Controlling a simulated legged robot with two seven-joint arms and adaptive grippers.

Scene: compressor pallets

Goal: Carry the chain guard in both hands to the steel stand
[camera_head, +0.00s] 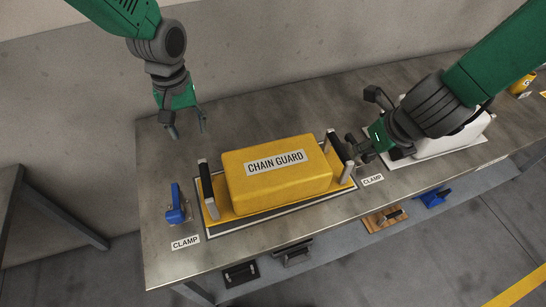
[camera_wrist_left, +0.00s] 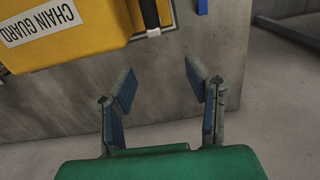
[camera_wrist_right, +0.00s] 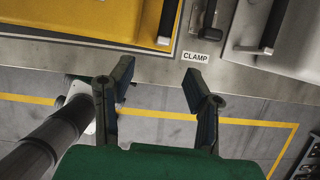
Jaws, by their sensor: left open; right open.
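The yellow chain guard (camera_head: 275,173) sits on the grey steel table, on a plate with a dark and white border. It has a black-gripped handle at each end, the left one (camera_head: 206,186) and the right one (camera_head: 338,148). My left gripper (camera_head: 187,134) is open and empty, above and behind the guard's left end; the guard also shows in the left wrist view (camera_wrist_left: 65,30). My right gripper (camera_head: 358,150) is open close to the right handle in the head view. In the right wrist view the guard (camera_wrist_right: 100,18) lies beyond its open fingers (camera_wrist_right: 157,78). No steel stand is identifiable.
A blue clamp (camera_head: 176,205) stands left of the guard, near a CLAMP label (camera_head: 185,242). A second CLAMP label (camera_head: 372,180) lies at right. A white handled cover (camera_head: 436,146) stands behind my right arm. Dark and blue items sit on a lower shelf.

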